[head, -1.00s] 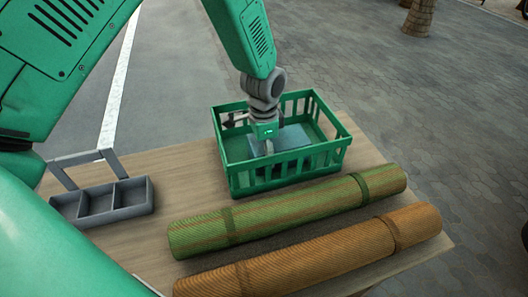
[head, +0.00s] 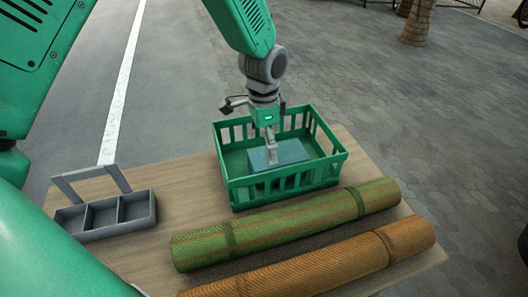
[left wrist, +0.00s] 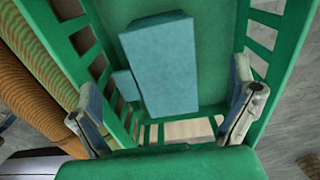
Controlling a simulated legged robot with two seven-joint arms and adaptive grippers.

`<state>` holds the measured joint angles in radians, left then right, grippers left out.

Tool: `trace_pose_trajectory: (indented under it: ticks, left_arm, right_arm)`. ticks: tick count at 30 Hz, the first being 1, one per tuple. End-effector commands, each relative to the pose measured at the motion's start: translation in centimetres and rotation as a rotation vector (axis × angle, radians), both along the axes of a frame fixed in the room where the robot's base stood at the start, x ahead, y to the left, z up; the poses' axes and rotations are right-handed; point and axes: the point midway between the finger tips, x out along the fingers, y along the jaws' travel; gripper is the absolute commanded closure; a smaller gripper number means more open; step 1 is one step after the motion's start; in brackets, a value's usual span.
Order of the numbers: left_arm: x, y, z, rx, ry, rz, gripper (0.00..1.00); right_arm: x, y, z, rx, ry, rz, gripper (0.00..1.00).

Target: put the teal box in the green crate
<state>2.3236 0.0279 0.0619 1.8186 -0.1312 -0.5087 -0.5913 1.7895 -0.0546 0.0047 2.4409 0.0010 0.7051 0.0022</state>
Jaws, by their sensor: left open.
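The teal box (head: 282,153) lies inside the green crate (head: 258,192), on its floor. In the left wrist view the teal box (left wrist: 162,65) shows between and beyond my fingers, apart from both, with a smaller teal piece at its left side. The crate (left wrist: 285,70) has slatted walls around it. My left gripper (head: 271,146) points down over the crate, and its fingers hide part of the box in the head view. In the left wrist view the left gripper (left wrist: 168,112) is open and its fingers are wide apart, with nothing between them. My right gripper is not in view.
A green rolled mat (head: 290,224) and an orange rolled mat (head: 330,262) lie in front of the crate on the wooden table (head: 190,190). A grey compartment tray with a handle (head: 105,216) stands at the left. Bare tabletop lies between tray and crate.

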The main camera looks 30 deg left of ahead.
Motion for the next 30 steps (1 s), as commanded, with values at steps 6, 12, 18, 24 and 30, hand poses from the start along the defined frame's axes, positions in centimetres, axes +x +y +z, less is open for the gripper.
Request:
trace_pose_trajectory:
  ticks: [6,12,18,24,30]
  left_arm:
    - [0.1,0.0,2.9,-0.001,-0.001,0.001,0.00]
    - [0.0,0.0,3.2,0.001,0.001,0.000,0.00]
    - [0.0,0.0,3.2,0.001,0.001,0.000,0.00]
    - [0.0,0.0,3.2,0.001,0.001,0.000,0.00]
    - [0.0,0.0,5.8,0.000,0.000,0.000,0.00]
  right_arm:
    - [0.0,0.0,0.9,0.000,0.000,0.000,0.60]
    - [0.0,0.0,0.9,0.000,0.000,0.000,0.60]
    - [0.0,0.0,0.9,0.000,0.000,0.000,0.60]
    - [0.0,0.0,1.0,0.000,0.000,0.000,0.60]
    - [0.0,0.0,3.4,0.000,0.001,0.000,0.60]
